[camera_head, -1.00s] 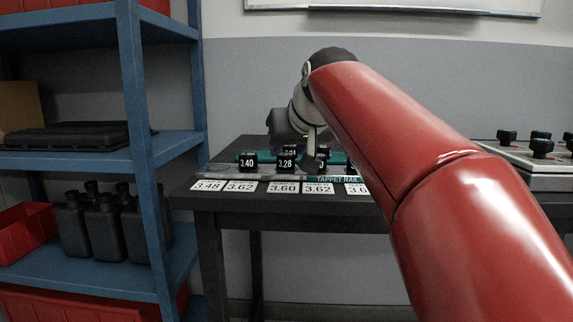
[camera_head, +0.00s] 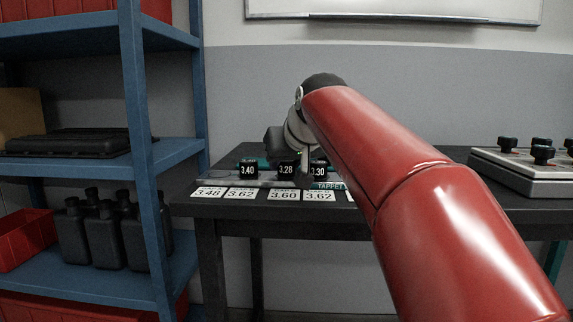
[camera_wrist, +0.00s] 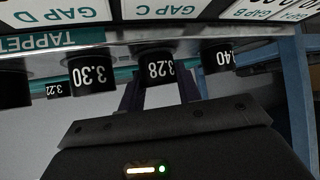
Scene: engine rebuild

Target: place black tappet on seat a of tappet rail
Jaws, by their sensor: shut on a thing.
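The black tappet marked 3.28 (camera_head: 287,168) stands in a row along the tappet rail (camera_head: 216,178). In the wrist view this tappet (camera_wrist: 157,66) shows between the dark fingers of my gripper (camera_wrist: 158,88), which appears shut on it. I cannot tell whether it touches the rail. The tappet marked 3.40 (camera_head: 248,169) is left of it and the one marked 3.30 (camera_head: 318,170) is right of it. The rail's left end, behind the card reading 3.48, holds no visible tappet. My arm hides the rail's right part.
White number cards (camera_head: 241,193) lie along the front edge of the dark table (camera_head: 230,209). A further tappet marked 3.22 (camera_wrist: 55,90) sits beyond the row. A blue shelf (camera_head: 145,150) stands at the left. A grey box with black knobs (camera_head: 520,176) is at the right.

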